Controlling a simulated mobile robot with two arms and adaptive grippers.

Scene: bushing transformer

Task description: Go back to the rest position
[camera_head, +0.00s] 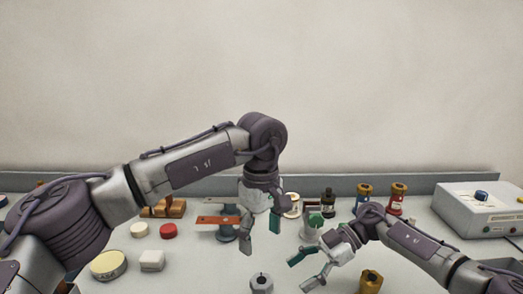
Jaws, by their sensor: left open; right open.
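My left arm reaches in from the left across the middle of the view. Its gripper (260,234) points down above the table, open and empty, with its two fingers apart. My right arm comes in from the lower right. Its gripper (305,267) points left, open and empty, low over the table. The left gripper is just right of a post with a reddish bar. The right gripper is right of and above a grey hexagonal nut-like piece.
The white table (200,272) holds a grey hex piece (262,283), brass piece (371,281), red cap (168,230), white block (152,260), round tin (108,265), dark bottle (328,202), brass-red posts (397,198) and a control box (482,209). The front left-centre has free room.

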